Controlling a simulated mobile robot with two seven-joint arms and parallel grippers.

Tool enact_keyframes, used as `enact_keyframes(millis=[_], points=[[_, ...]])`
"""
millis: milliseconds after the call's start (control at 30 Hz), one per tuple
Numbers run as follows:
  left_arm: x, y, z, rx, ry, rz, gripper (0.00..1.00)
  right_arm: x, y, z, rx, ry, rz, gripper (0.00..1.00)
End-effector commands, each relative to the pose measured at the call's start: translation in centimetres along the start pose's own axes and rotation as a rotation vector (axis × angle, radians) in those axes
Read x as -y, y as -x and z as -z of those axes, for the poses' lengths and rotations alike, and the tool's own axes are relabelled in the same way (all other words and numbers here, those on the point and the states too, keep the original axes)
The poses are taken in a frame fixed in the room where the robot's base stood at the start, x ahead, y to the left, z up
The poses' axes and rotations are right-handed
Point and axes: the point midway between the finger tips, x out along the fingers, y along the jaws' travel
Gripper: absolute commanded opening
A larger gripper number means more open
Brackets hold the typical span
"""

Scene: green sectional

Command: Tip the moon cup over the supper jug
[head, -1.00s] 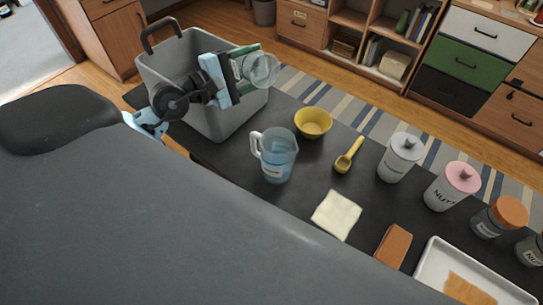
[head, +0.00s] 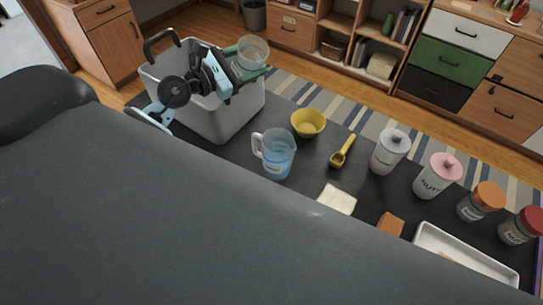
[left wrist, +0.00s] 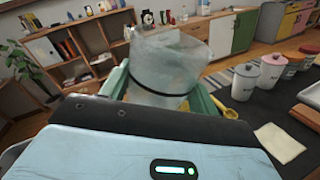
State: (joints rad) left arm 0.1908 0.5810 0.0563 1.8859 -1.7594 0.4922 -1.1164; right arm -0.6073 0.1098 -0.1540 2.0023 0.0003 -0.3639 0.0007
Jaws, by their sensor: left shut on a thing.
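My left gripper (head: 251,74) is shut on a clear see-through cup, which I take as the moon cup (head: 252,51). The cup is held up in the air above the grey bin's right side, to the upper left of the jug and apart from it. In the left wrist view the cup (left wrist: 165,62) stands between the green fingers, with a dark band around it; its contents cannot be told. The supper jug (head: 280,158), see-through blue with a pale handle and a label, stands upright on the dark table. My right gripper is not in view.
A grey bin (head: 214,119) stands left of the jug. A yellow bowl (head: 308,123) and yellow scoop (head: 342,152) lie right of it. A cream cloth (head: 337,199), brown block (head: 390,225), white tray (head: 466,255) and several lidded jars (head: 390,152) are further right.

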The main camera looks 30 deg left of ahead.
Motion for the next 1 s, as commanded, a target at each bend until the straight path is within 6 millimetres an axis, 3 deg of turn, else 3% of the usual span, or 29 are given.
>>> enact_keyframes(millis=[433,733,1000], points=[[0.07,0.0,0.24,-0.003,0.085,0.001,0.36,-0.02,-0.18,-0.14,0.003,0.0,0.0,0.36],[0.09,-0.01,0.24,-0.001,0.396,0.002,0.36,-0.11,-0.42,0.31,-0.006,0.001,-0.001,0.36],[0.08,0.0,0.24,-0.001,0.455,0.002,0.36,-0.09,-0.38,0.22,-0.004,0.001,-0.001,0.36]])
